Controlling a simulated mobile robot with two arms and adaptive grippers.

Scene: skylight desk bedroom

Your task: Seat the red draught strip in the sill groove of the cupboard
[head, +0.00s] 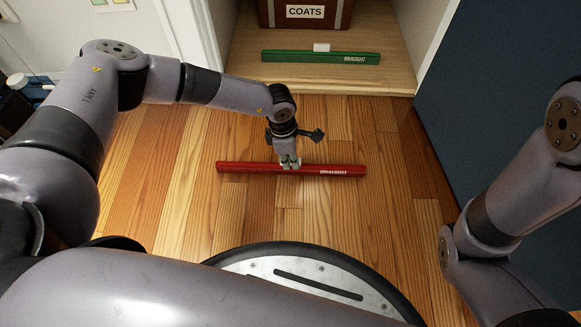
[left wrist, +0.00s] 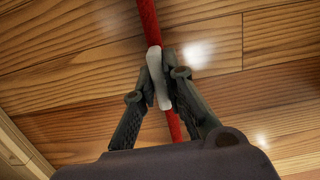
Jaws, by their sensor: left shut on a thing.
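The red draught strip (head: 240,168) is a long bar with "DRAUGHT" lettering, lying crosswise in the head view in front of the cupboard. My left gripper (head: 289,163) is shut on its pale grip near the middle, which shows between the fingers in the left wrist view (left wrist: 158,78). I cannot tell whether the strip touches the floor. The cupboard (head: 400,78) stands open at the top, with a wooden floor and a front edge. The sill groove cannot be made out. My right gripper is out of view; only its arm shows at right.
A green draught strip (head: 290,56) with a white grip lies inside the cupboard. Behind it is a brown case (head: 270,14) labelled "COATS". A dark blue panel (head: 470,90) borders the right side. Wooden floor (head: 350,125) is clear between the red strip and the cupboard.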

